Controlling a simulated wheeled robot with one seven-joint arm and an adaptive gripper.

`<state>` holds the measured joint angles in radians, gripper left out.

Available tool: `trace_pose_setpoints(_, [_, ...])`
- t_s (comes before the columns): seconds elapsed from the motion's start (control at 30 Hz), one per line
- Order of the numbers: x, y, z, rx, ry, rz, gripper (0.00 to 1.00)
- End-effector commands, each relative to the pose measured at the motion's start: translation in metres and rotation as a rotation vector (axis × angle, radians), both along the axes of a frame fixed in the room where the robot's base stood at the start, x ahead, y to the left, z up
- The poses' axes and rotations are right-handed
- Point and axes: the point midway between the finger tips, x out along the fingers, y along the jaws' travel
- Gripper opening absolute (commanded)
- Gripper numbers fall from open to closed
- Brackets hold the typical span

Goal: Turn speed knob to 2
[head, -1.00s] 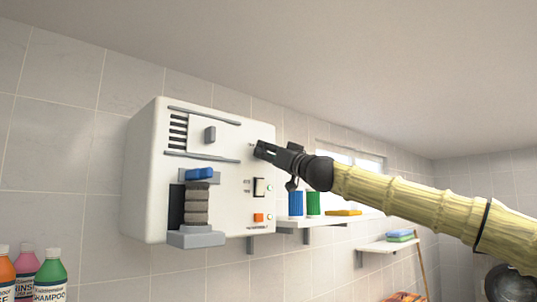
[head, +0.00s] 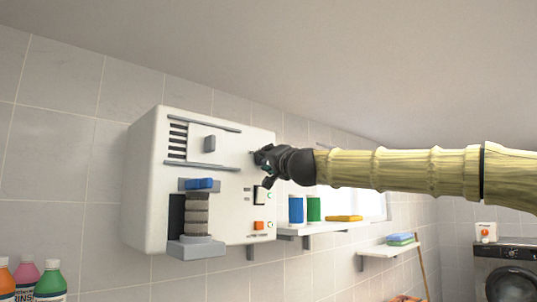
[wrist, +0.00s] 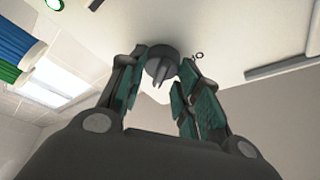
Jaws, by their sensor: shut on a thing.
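A white wall-mounted machine (head: 142,190) carries the speed knob on its front panel. In the wrist view the knob is a small dark grey round dial (wrist: 161,64) with a raised ridge. My gripper (head: 258,158) is at the upper right of the machine's front and covers the knob in the head view. A small dark mark is printed beside the knob; the other numbers and the knob's setting cannot be read.
Below my gripper are a black rocker switch (head: 260,195) and an orange button (head: 259,225). A shelf (head: 297,230) with blue and green rolls is at the right.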

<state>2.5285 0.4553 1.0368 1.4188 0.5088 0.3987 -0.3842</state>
Motion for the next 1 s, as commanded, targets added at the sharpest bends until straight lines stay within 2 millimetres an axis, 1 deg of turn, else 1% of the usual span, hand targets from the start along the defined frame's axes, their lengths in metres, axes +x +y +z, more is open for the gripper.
trace_pose_setpoints(0.03, [0.0000, 0.0033, -0.0003, 0.014, 0.019, 0.003, 0.09])
trace_pose_setpoints(0.33, [-0.0003, 0.0032, -0.0021, 0.088, 0.082, 0.004, 0.09])
trace_pose_setpoints(0.83, [-0.0003, 0.0036, -0.0034, 0.101, 0.093, 0.005, 0.09])
trace_pose_setpoints(0.87, [-0.0003, 0.0036, -0.0034, 0.101, 0.093, 0.005, 0.37])
trace_pose_setpoints(0.9, [-0.0003, 0.0036, -0.0033, 0.101, 0.092, 0.005, 0.44])
trace_pose_setpoints(0.97, [-0.0003, 0.0033, -0.0027, 0.100, 0.092, 0.004, 0.55])
trace_pose_setpoints(1.0, [-0.0004, 0.0029, -0.0023, 0.100, 0.092, 0.004, 0.55])
